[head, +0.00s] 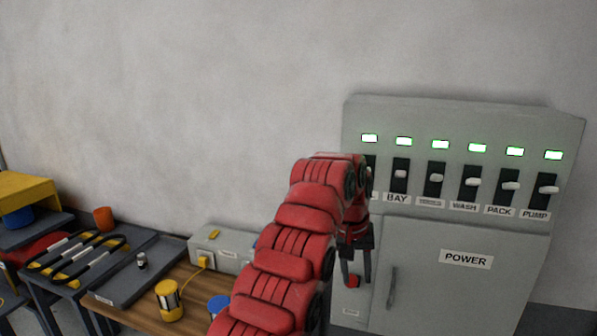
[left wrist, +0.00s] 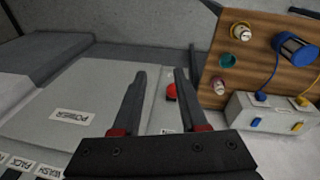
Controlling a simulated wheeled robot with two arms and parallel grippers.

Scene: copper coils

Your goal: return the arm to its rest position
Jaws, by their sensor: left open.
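My red left arm rises from the bottom of the head view and bends over at the top in front of the grey power cabinet (head: 470,231). My left gripper (head: 358,282) hangs down at its end, close to the cabinet's left front edge. In the left wrist view its two dark fingers (left wrist: 160,85) are apart with nothing between them. The cabinet's front (left wrist: 98,82) lies beyond the fingers there. My right gripper is in neither view.
Above the cabinet door is a row of switches (head: 437,182) with lit green lamps. The wall above is clear.

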